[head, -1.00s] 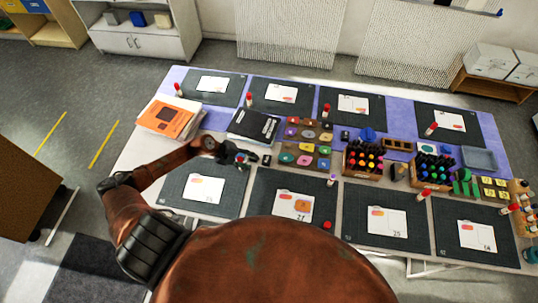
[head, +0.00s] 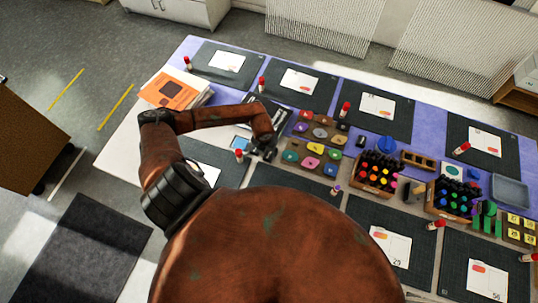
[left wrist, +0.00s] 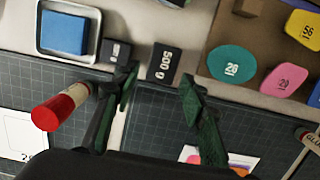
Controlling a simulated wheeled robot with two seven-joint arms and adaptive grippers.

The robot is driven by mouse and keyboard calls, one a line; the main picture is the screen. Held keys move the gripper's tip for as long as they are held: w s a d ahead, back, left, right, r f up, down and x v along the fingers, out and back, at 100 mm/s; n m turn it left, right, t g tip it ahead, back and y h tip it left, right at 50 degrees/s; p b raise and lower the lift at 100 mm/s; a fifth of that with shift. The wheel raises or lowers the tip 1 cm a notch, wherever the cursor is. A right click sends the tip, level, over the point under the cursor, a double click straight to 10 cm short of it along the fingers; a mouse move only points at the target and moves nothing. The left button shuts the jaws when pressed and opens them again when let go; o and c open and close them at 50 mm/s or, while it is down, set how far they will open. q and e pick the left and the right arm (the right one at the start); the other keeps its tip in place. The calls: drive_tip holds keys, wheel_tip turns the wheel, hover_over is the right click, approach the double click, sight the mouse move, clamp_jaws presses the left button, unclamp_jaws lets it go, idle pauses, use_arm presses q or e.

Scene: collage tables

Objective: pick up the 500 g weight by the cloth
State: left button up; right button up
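The 500 g weight (left wrist: 164,62) is a small black block with white lettering. In the left wrist view it lies flat near the mat edge, just ahead of the gap between my fingers. My left gripper (left wrist: 160,82) is open and empty, one green finger on each side of that gap. A second, smaller black block (left wrist: 117,52) lies just left of it, its label hard to read. A blue folded piece, seemingly the cloth (left wrist: 64,32), sits in a white tray (left wrist: 43,48) further left. In the head view my left gripper (head: 264,152) hides most of this spot.
A brown board (left wrist: 213,75) with coloured numbered pieces lies right of the weight. In the head view, bottle crates (head: 374,182) stand further right and an orange-topped paper stack (head: 170,90) lies left.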

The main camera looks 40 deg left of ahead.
sight(269, 154)
use_arm(q)
drive_tip(key=f, duration=0.1)
drive_tip(key=w+f, duration=0.1)
drive_tip(key=f, duration=0.1)
drive_tip(key=shift+w+d+p, duration=0.1)
drive_tip(key=shift+w+p, duration=0.05)
drive_tip(key=shift+p, duration=0.15)
drive_tip(key=shift+f, duration=0.75)
drive_tip(key=shift+c, duration=1)
drive_tip(key=c, duration=0.8)
clamp_jaws()
use_arm(e)
drive_tip(key=w, duration=0.1)
drive_tip(key=w+r, duration=0.1)
drive_tip(key=w, duration=0.1)
drive_tip(key=shift+d, duration=0.1)
